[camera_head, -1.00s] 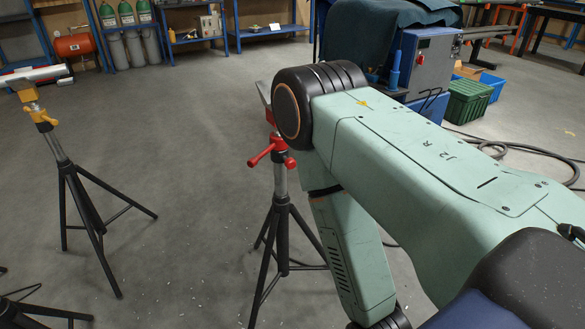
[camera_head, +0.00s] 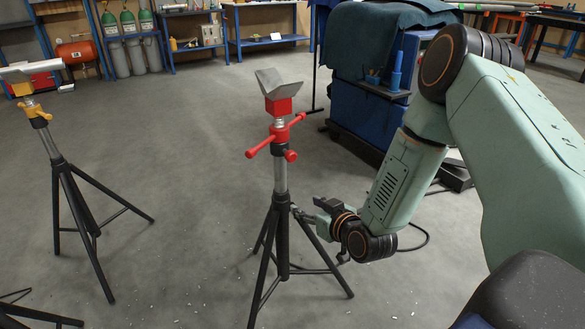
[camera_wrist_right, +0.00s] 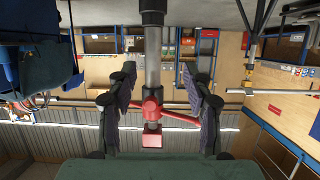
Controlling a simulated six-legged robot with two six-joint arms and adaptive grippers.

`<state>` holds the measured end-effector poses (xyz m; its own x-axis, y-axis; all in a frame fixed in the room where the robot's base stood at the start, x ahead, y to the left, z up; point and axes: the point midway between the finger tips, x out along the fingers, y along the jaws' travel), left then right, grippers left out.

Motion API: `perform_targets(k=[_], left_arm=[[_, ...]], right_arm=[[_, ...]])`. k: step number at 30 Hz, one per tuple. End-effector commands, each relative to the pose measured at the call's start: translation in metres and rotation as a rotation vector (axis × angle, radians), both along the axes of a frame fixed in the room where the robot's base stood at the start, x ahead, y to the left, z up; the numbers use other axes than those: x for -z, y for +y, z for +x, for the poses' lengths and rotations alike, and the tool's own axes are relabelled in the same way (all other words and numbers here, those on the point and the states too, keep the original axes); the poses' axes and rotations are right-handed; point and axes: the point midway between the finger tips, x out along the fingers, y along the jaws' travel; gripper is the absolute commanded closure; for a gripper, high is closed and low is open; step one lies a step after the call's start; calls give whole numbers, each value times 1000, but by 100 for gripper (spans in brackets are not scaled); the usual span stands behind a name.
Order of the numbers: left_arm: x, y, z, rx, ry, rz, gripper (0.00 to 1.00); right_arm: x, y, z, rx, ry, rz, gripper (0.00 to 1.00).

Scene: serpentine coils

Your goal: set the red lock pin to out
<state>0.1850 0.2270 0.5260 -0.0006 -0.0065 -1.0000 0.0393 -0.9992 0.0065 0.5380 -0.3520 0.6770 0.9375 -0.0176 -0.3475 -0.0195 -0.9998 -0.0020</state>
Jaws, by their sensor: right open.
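The near stand has a red collar (camera_head: 280,134) with red handles to either side and a short red knob (camera_head: 290,156) at the front. I cannot tell which part is the lock pin, or whether it is in or out. My right gripper (camera_head: 308,215) is low, beside the stand's black tripod, below the collar. In the right wrist view, which looks upside down, my right gripper (camera_wrist_right: 158,78) is open, its fingers apart on either side of the pole. The red collar (camera_wrist_right: 151,107) shows between them, not gripped. My left gripper is not in view.
The stand's grey V-shaped head (camera_head: 275,83) is empty. A yellow-collared stand (camera_head: 38,112) at left carries a pale pipe. A blue cabinet (camera_head: 362,112) stands behind my right arm. Open floor lies between the stands; a black cable (camera_head: 424,232) lies near my gripper.

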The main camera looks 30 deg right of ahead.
Motion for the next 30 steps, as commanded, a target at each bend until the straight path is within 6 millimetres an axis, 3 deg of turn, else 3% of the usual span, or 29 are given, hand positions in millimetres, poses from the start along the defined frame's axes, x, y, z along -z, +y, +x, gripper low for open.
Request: perform_targets(k=[1, 3, 8, 14, 24, 30], left_arm=[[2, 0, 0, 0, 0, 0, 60], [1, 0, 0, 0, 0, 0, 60], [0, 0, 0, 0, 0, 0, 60], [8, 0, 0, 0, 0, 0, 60], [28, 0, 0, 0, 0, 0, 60], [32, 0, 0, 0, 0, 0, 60]], right_arm=[[-21, -15, 15, -5, -107, -57, 49], [-46, -22, 27, -28, -217, -135, 49], [-75, -19, 35, -65, -346, -244, 49], [-75, -19, 49, -69, -357, -270, 49], [-74, -18, 99, -67, -353, -268, 49], [-75, -19, 111, -66, -351, -265, 49]])
